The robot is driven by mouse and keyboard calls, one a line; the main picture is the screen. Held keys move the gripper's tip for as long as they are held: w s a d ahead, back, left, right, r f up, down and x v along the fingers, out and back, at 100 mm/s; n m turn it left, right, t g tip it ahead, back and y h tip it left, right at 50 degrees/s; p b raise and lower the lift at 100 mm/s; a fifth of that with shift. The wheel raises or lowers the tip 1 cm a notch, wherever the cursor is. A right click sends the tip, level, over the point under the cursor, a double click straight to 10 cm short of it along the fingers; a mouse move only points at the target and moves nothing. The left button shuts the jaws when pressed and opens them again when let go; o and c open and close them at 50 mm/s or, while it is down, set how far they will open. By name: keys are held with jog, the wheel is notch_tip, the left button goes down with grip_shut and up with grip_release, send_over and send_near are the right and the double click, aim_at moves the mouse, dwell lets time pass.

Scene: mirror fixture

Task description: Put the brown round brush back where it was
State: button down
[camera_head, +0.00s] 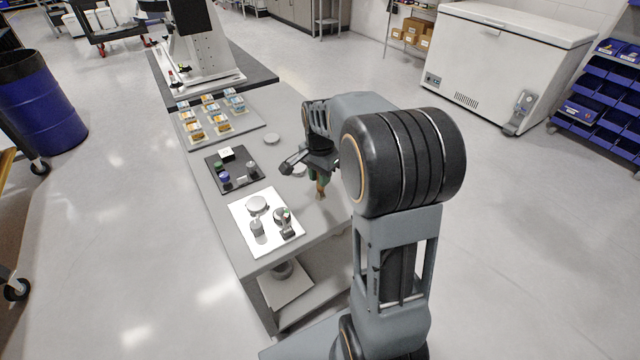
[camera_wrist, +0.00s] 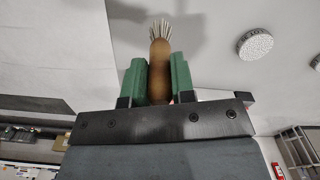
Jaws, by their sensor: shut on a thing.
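The brown round brush (camera_wrist: 160,72) is held between the two green finger pads of my gripper (camera_wrist: 161,82) in the wrist view. Its pale bristles stick out past the fingertips. In the head view my gripper (camera_head: 319,177) is over the right part of the grey table (camera_head: 225,185), and the brush (camera_head: 320,193) shows small below it. The bristles point down toward the tabletop. I cannot tell whether they touch it. My arm hides part of the table's right side.
A white mat (camera_head: 246,239) with a round disc and small parts lies at the table's near end. A black mat (camera_head: 213,173) with small parts lies behind it. A tray (camera_head: 186,143) of small boxes stands farther back. A pale disc (camera_head: 271,139) lies near the tray.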

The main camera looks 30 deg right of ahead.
jog(key=shift+w+d+f, duration=0.1)
jog(key=shift+w+f, duration=0.05)
jog(key=shift+f, duration=0.1)
jog(key=shift+w+f, duration=0.15)
jog(key=shift+f, duration=1.5)
jog(key=shift+f, duration=0.2)
jog(key=c, duration=1)
grip_release()
jog(key=shift+o, duration=0.2)
jog(key=shift+r, duration=0.1)
